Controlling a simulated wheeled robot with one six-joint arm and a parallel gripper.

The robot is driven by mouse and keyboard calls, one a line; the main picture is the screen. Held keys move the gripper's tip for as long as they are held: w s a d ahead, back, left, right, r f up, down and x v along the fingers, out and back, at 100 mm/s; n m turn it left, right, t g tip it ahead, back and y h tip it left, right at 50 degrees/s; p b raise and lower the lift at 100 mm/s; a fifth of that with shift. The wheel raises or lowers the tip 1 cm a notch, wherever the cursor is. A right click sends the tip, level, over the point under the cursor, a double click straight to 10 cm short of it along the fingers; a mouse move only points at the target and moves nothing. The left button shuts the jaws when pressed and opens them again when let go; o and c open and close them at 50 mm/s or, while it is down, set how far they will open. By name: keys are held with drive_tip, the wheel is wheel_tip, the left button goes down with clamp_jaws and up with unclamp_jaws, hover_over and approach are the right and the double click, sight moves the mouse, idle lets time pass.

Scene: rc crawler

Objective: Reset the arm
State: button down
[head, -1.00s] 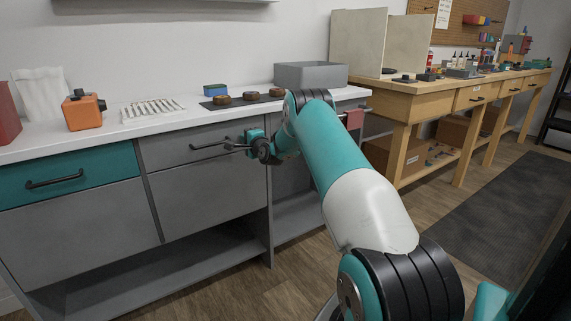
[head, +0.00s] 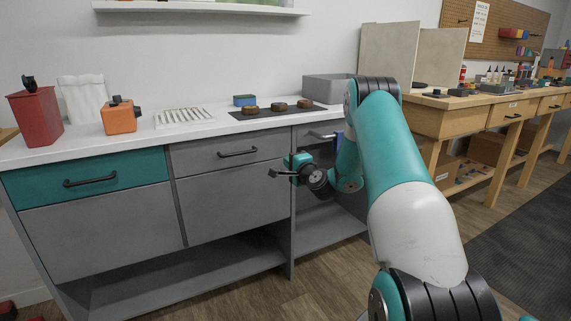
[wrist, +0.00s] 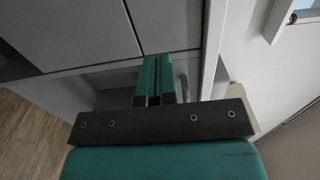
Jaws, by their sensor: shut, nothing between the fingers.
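My arm reaches forward from the lower right of the head view, bent at the elbow. My gripper (head: 284,173) is at its end, pointing left, in front of the grey cabinet fronts (head: 233,204) and below the counter edge. In the wrist view, my gripper's two teal fingers (wrist: 153,82) lie side by side, shut, with nothing seen between them. Beyond them in that view are grey cabinet panels and a pale counter edge.
A white counter (head: 90,147) carries a red bin (head: 35,117), an orange box (head: 119,119), a slotted white rack (head: 184,117), a dark mat with brown round pieces and a grey tray (head: 330,88). A wooden workbench (head: 440,122) stands right. The floor before the cabinets is open.

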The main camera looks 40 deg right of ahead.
drive_tip(key=w+a+r+n+g+y, duration=0.1)
drive_tip(key=a+r+n+y, duration=0.25)
drive_tip(key=a, duration=0.55)
drive_tip(key=w+a+r+n+g+y, duration=0.15)
drive_tip(key=a+n+y, duration=0.3)
drive_tip(key=a, duration=0.45)
drive_tip(key=s+a+r+n+g+y, duration=0.2)
drive_tip(key=s+a+n, duration=0.15)
drive_tip(key=a, duration=0.55)
drive_tip(key=s+a+r+n+g+y, duration=0.25)
drive_tip(key=a+n, duration=0.25)
drive_tip(key=a, duration=0.4)
drive_tip(key=s+a+r+n+g, duration=0.1)
drive_tip(key=s+a+n+g, duration=0.2)
drive_tip(key=s+a, duration=0.35)
drive_tip(key=s+a+n+g, duration=0.3)
drive_tip(key=s+a+n, duration=0.1)
drive_tip(key=s, duration=0.5)
drive_tip(key=s+n+g+h, duration=0.3)
drive_tip(key=s+n+g, duration=0.15)
drive_tip(key=s, duration=1.15)
wheel_tip(320, 180, up, 24)
drive_tip(key=p, duration=2.4)
drive_tip(key=shift+a, duration=0.4)
drive_tip(key=shift+s, duration=0.1)
